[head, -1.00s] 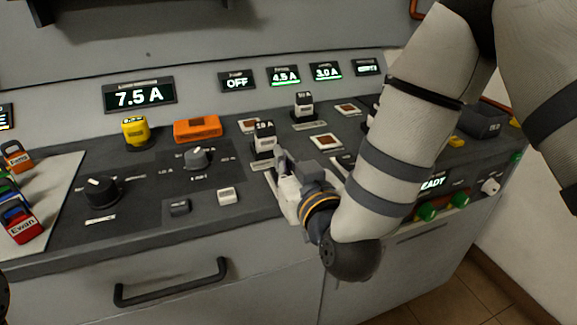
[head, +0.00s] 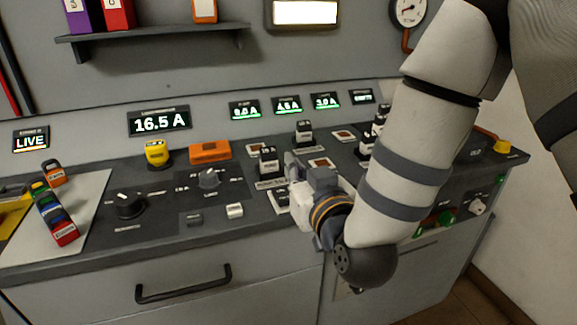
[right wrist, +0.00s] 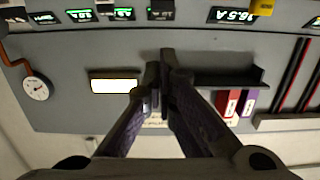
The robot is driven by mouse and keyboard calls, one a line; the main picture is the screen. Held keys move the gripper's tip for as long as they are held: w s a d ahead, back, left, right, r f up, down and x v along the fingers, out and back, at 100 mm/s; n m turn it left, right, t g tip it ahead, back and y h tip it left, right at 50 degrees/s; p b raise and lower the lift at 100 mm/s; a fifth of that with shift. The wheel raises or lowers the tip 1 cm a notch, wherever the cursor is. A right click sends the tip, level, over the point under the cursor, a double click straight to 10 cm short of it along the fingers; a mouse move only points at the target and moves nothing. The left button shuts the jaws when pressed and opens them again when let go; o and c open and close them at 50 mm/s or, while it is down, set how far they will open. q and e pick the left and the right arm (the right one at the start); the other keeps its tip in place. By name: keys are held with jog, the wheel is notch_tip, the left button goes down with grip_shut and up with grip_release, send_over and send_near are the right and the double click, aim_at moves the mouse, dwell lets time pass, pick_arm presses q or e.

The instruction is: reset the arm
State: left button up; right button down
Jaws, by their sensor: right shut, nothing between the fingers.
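My right arm reaches in from the upper right in the head view. My right gripper (head: 291,160) is shut and empty, just right of a dark plug-in block with a white label (head: 268,160) on the console. I cannot tell whether they touch. In the right wrist view, the two fingers (right wrist: 162,72) are together with nothing between them. That view is upside down and faces the wall and displays. The wrist and forearm hide part of the console's right side. My left gripper is not in view.
The main display (head: 160,121) reads 16.5 A. A shelf (head: 150,42) hangs above. Padlocks (head: 55,215) lie at left.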

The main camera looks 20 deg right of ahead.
jog(key=shift+s+r, duration=0.25)
jog(key=shift+s, duration=0.3)
jog(key=shift+s+r, duration=0.2)
jog(key=shift+s, duration=0.35)
